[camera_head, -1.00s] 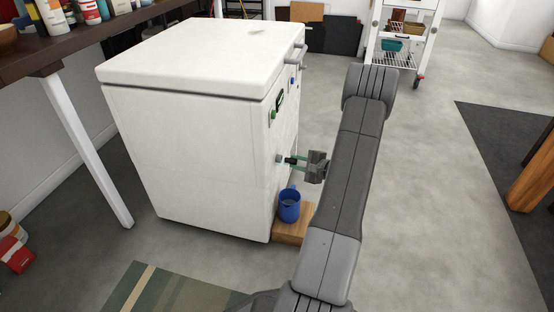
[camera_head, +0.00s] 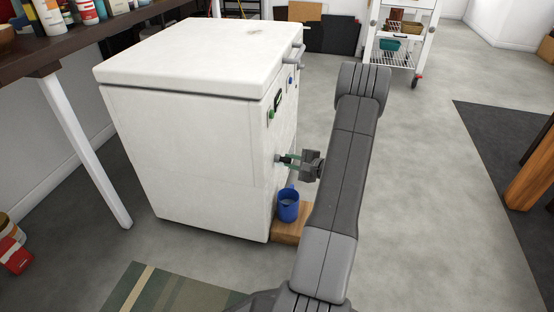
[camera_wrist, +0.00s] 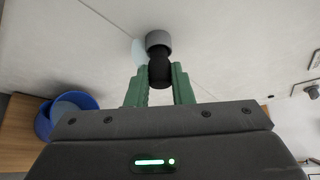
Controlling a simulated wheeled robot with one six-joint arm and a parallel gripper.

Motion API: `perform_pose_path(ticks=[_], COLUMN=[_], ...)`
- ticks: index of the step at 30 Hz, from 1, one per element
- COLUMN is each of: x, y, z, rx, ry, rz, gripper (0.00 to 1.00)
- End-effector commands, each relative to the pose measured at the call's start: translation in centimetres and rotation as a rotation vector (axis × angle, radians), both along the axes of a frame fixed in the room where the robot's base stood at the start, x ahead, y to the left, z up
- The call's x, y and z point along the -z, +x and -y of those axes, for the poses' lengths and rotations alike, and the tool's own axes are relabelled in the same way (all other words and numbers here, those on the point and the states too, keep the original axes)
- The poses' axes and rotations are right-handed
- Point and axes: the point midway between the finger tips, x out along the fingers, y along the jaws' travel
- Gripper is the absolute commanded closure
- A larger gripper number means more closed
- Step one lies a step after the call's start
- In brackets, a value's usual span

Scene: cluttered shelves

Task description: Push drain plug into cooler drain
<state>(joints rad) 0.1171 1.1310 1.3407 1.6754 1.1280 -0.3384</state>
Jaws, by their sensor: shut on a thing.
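The white cooler (camera_head: 180,140) stands on the floor at the centre left in the head view. Its grey round drain (camera_wrist: 158,39) sticks out of the side wall in the wrist view. My gripper (camera_head: 287,160) is beside that side wall, low down. In the wrist view its green fingers (camera_wrist: 160,75) are shut on a black drain plug (camera_wrist: 159,68). The plug is in line with the drain, and its far end meets the drain's mouth; how deep it sits inside is hidden.
A blue mug (camera_head: 288,205) stands on a wooden block (camera_head: 289,232) below the drain, and it also shows in the wrist view (camera_wrist: 66,112). A dark table (camera_head: 100,35) with containers is at the left. A white cart (camera_head: 398,45) stands at the back.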

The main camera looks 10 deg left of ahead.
Motion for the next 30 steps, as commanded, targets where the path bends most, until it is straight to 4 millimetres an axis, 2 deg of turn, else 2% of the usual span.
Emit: perform_pose_path(ticks=[12, 30], x=[-0.02, -0.01], y=[0.01, 0.01], z=[-0.94, -1.09], rx=[0.000, -0.001], ry=[0.000, 0.001], rz=[0.000, 0.000], gripper=[1.00, 1.00])
